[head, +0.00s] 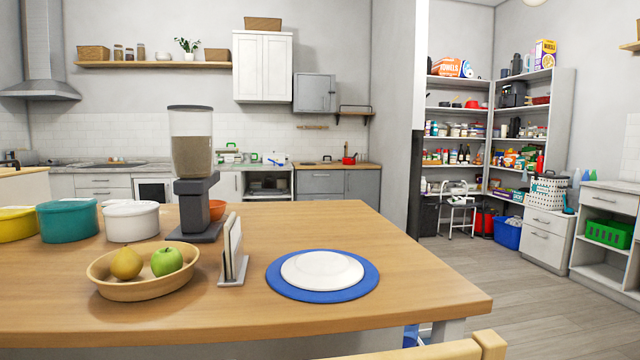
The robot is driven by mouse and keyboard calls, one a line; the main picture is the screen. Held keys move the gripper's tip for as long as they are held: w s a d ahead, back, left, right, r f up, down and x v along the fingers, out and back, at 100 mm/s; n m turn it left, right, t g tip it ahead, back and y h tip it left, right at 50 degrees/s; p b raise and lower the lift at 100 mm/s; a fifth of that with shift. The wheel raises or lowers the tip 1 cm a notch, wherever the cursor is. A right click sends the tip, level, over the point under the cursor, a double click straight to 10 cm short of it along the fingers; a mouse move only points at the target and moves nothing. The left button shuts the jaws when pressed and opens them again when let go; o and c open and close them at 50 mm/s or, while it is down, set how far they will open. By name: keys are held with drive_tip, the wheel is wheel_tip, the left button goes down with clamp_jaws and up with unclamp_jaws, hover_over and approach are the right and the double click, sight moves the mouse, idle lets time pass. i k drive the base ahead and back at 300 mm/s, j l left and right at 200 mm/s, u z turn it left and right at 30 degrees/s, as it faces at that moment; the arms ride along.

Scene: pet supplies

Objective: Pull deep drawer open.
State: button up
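Several closed drawers show, and I cannot tell which is the deep drawer. A white cabinet by the pantry has an upper drawer (549,222) and a taller lower drawer (542,247), both shut. The white unit at the right edge has a shut top drawer (608,201) above open shelves. Along the back wall, the white counter has shut drawers (103,187) and the grey cabinet has a shut drawer front (320,183). My gripper is not in view.
A wooden table (400,290) fills the foreground with a fruit bowl (145,284), food dispenser (192,150), napkin holder (233,265), plate (322,270) and tubs. A wooden chair back (490,344) stands at its front. Grey floor (500,275) is clear on the right.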

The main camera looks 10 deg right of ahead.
sight(308, 181)
drive_tip(key=k+l+z, duration=0.15)
drive_tip(key=z, duration=2.55)
drive_tip(key=i+l+z, duration=0.1)
drive_tip(key=i+l, duration=0.15)
drive_tip(key=l, duration=0.25)
drive_tip(key=i+l+z, duration=0.1)
drive_tip(key=i+l, duration=0.2)
drive_tip(key=l, duration=0.2)
drive_tip(key=i+l, duration=0.3)
drive_tip(key=l, duration=0.15)
drive_tip(key=i+l+z, duration=0.1)
drive_tip(key=i, duration=0.75)
drive_tip(key=i+l+z, duration=0.1)
drive_tip(key=i, duration=0.75)
drive_tip(key=i+u, duration=0.4)
drive_tip(key=i, duration=0.15)
drive_tip(key=i+u, duration=0.45)
drive_tip(key=i+l+u, duration=0.4)
drive_tip(key=i, duration=0.15)
drive_tip(key=i+j+u, duration=0.25)
drive_tip(key=u, duration=0.15)
drive_tip(key=i+j+u, duration=0.1)
drive_tip(key=i+u, duration=0.7)
drive_tip(key=i+l+u, duration=0.2)
drive_tip(key=i+u, duration=0.3)
drive_tip(key=i, duration=3.35)
